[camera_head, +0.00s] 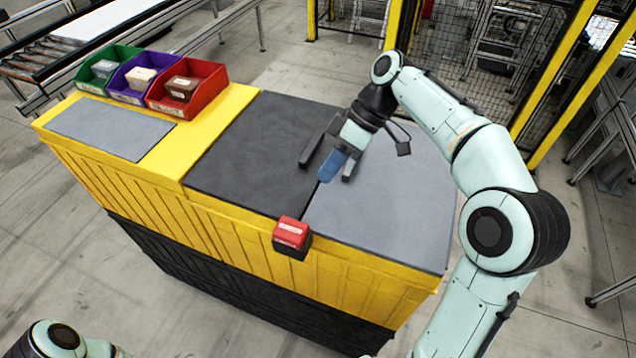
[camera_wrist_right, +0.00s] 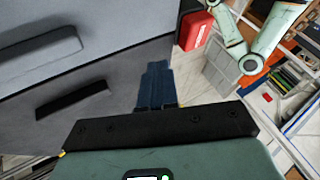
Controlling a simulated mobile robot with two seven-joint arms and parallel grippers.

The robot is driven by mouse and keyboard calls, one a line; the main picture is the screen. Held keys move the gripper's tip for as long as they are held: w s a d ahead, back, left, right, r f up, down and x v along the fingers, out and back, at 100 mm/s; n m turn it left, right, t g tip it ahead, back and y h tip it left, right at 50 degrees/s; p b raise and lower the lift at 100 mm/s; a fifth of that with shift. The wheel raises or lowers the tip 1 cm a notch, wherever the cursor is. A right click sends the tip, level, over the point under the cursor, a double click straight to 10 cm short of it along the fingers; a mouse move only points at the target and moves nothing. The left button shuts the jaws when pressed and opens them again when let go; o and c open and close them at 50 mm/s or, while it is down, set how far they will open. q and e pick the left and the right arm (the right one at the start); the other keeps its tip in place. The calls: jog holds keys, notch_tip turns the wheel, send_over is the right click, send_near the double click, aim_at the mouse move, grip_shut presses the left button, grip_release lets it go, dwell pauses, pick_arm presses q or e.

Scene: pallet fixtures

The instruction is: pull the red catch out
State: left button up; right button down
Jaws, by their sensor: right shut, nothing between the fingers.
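The red catch (camera_head: 291,232) is a small red block with a pale label and a dark lower part. It sits at the front top edge of the yellow fixture, by the seam between two top panels. It also appears as a red block in the right wrist view (camera_wrist_right: 194,30), beyond the fingertips. My right gripper (camera_head: 326,174) is shut and empty, its blue fingers pointing down over the seam. It is behind the catch and apart from it. Its shut fingers show in the right wrist view (camera_wrist_right: 156,72). Only part of my left arm shows at bottom left; its gripper is out of view.
The yellow fixture (camera_head: 150,190) has a dark panel (camera_head: 245,150) and a grey panel (camera_head: 395,215) on top. A dark bar (camera_head: 310,152) stands near my right gripper. Green (camera_head: 90,84), purple (camera_head: 118,92) and red (camera_head: 205,95) bins holding blocks stand at the left rear.

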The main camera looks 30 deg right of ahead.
jog(key=v, duration=0.3)
jog(key=shift+w+d, duration=0.15)
jog(key=shift+d, duration=0.05)
dwell(0.4)
